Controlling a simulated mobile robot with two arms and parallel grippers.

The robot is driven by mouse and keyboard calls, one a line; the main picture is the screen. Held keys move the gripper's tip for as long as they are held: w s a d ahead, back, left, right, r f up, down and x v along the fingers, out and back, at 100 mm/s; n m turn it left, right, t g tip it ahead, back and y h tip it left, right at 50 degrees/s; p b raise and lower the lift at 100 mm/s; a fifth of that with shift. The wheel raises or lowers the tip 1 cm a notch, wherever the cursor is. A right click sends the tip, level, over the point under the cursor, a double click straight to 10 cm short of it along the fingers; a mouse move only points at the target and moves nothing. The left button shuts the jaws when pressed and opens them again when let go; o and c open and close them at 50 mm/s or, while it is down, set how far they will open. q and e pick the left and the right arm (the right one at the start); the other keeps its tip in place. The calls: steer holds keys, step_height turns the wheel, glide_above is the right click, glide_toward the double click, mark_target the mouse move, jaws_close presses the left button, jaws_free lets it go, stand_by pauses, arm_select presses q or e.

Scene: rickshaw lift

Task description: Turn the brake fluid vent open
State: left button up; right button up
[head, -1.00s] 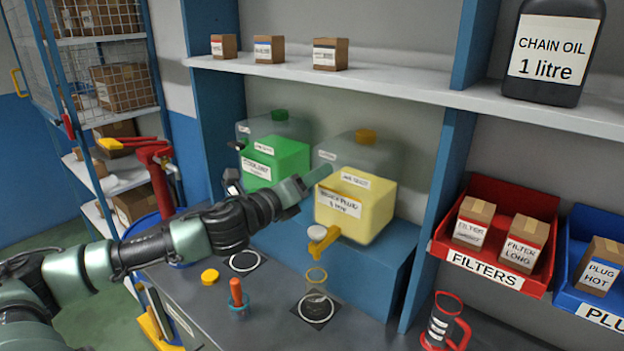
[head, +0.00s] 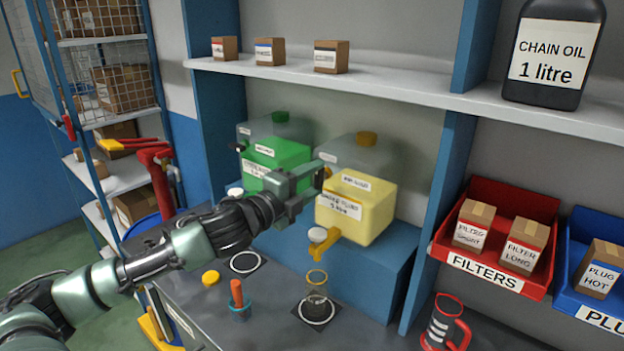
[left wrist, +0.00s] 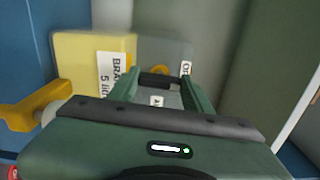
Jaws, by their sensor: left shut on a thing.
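The brake fluid container (head: 355,205) is a clear tank part-filled with yellow fluid, with an orange cap and an orange tap (head: 326,243). It stands on a blue step; its yellow part (left wrist: 80,60) also shows in the left wrist view. My left gripper (head: 318,179) is at the container's upper front, beside its air vent label. In the left wrist view, the gripper's fingers (left wrist: 160,84) are on both sides of the vent (left wrist: 155,79), a small dark and orange knob, and are shut on it. The fingers partly hide the vent (head: 327,172) in the head view. My right gripper is not in view.
A green-fluid container (head: 280,153) stands to the left. Below the tap, a clear jar (head: 316,304) sits on a marked black square. A yellow cap (head: 210,278) and an orange-handled tool (head: 237,296) are on the grey bench.

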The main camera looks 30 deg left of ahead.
mark_target(316, 181)
arm_select(q)
steer(key=shift+n, duration=0.5)
steer(key=o, duration=1)
steer(key=shift+r, duration=0.1)
steer(key=o, duration=0.4)
steer(key=shift+c, duration=0.2)
steer(key=shift+w+d, duration=0.1)
steer(key=shift+w, duration=0.1)
steer(key=shift+s, duration=0.1)
steer(key=shift+s+f+b, duration=0.3)
steer(key=shift+s, duration=0.2)
steer(key=s+b, duration=0.1)
steer(key=s, duration=0.3)
steer(key=shift+s+a+b, duration=0.15)
steer(key=shift+a+b, duration=0.05)
steer(key=shift+b, duration=0.1)
steer(key=shift+s+a+r, duration=0.1)
steer(key=shift+s+r, duration=0.1)
steer(key=shift+s, duration=1)
